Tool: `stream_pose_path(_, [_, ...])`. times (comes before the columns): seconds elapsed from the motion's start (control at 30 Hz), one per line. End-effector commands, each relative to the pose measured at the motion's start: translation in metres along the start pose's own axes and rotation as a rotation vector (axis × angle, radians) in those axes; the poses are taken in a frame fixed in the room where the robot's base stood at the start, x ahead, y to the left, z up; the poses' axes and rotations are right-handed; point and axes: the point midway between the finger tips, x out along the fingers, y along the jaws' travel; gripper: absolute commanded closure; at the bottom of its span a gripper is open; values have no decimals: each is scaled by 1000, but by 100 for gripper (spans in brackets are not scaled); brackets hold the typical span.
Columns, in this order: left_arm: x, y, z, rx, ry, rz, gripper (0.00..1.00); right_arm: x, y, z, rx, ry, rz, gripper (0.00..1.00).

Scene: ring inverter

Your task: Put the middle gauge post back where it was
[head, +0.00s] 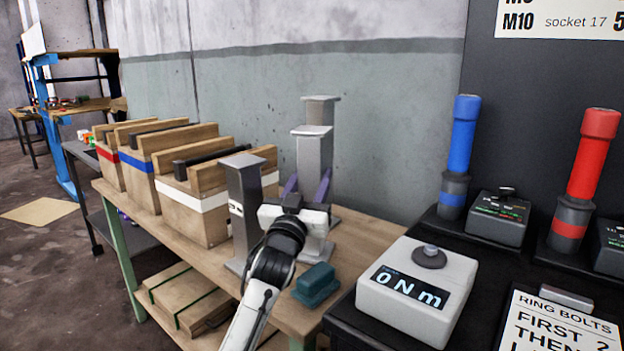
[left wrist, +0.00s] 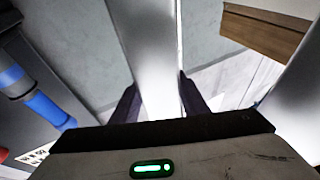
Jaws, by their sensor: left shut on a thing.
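Three grey gauge posts stand in a group at the wooden table's right part in the head view. The middle gauge post (head: 311,152) is pale silver and looks upright, between the darker near post (head: 245,205) and the back post (head: 321,108). My left gripper (head: 307,188) is shut on the middle post, one finger on each side of its shaft. The left wrist view shows this shaft (left wrist: 152,60) between the fingers and another post (left wrist: 300,110) at the right. The gripper partly hides the post's lower part; I cannot tell whether its base touches the table. My right gripper is out of view.
Wooden boxes with red, blue and white bands (head: 205,203) stand left of the posts. A teal block (head: 316,283) lies near the table's front edge. A white torque meter (head: 417,290) reading "0 Nm" sits on the dark bench at right. The wall is behind.

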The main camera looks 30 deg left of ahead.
Motion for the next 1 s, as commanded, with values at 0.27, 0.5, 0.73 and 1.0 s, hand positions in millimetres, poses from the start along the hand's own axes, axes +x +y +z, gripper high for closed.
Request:
stream_pose_path(0.27, [0,0,2,0,-2,0,41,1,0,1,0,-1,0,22])
stream_pose_path(0.5, [2,0,-4,1,0,0,41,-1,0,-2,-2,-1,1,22])
stream_pose_path(0.73, [-39,0,0,-1,-4,0,41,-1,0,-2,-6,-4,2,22])
stream_pose_path(1.0, [-95,0,-1,-1,-5,0,41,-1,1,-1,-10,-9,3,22])
